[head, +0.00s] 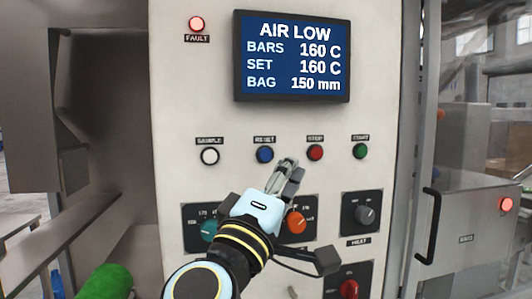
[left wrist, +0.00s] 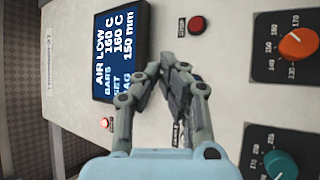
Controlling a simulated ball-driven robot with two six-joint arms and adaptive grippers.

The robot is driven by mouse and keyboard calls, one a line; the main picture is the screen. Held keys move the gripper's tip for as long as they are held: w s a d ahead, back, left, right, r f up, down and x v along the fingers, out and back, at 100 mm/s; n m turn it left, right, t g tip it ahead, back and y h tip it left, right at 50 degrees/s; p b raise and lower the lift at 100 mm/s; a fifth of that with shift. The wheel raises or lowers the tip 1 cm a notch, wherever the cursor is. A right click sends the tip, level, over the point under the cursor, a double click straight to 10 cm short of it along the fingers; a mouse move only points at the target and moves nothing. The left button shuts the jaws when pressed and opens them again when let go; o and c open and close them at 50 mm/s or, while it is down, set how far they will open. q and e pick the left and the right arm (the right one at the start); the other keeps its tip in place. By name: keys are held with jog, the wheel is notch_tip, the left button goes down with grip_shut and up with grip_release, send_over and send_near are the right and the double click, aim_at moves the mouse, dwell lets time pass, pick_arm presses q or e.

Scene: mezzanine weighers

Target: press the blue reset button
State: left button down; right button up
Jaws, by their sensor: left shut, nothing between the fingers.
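The blue reset button (head: 265,154) sits on the pale panel under a small RESET label, between the white sample button (head: 209,156) and the red stop button (head: 315,152). My left gripper (head: 287,167) is shut and empty. In the head view its fingertips show just right of and slightly below the blue button, apart from it in the picture; I cannot tell the gap to the panel. In the left wrist view the shut fingertips (left wrist: 170,62) point at the panel, and the blue button is hidden there. My right gripper is not in view.
A screen (head: 293,57) reading AIR LOW and a lit red fault lamp (head: 197,24) are above. A green button (head: 360,151) is at right. Teal (head: 209,231), orange (head: 296,222) and grey (head: 365,214) knobs sit below. A black door handle (head: 428,226) stands right of the panel.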

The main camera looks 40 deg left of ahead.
aim_at(272, 161)
pick_arm(q)
jog(key=shift+w, duration=0.1)
jog(key=shift+w+a+p, duration=0.35)
jog(key=shift+w+a, duration=1.05)
jog(key=shift+a, duration=0.3)
jog(key=shift+w+a+p, duration=0.35)
jog(key=shift+w+a, duration=1)
jog(key=shift+a, duration=0.3)
jog(key=shift+w+a, duration=0.1)
jog(key=shift+w+a, duration=0.2)
jog(key=shift+w+a, duration=0.25)
jog(key=shift+a, duration=0.05)
jog(key=shift+s+d, duration=0.1)
jog(key=shift+s+d+p, duration=0.35)
jog(key=shift+s+d, duration=0.1)
jog(key=shift+d, duration=0.1)
